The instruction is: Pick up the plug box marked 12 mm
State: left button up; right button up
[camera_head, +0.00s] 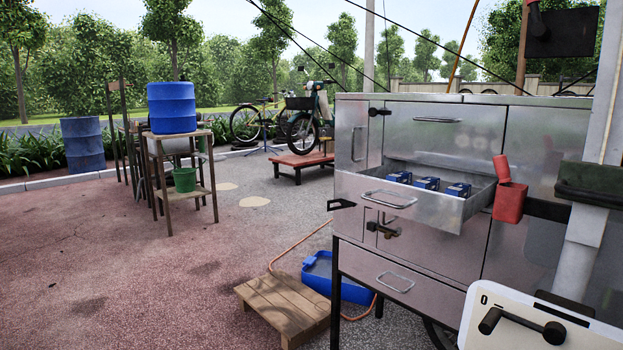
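Three small blue boxes sit in a row in an open metal drawer (430,211) of the cart. The left box (399,177), the middle box (427,183) and the right box (458,189) have pale markings on top, too small to read. I cannot tell which one is marked 12 mm. The drawer is pulled out at the front of the silver cart (440,122), and its front wall hides the lower parts of the boxes. Neither my left nor my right gripper is in view.
A red box-like part (510,203) stands close to the drawer's right end. A white panel (530,325) with a black handle fills the lower right. A blue tray (340,280) and a wooden step (284,306) lie on the ground beside the cart.

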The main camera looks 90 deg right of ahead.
aim_at(461, 189)
jog(key=z, duration=1.55)
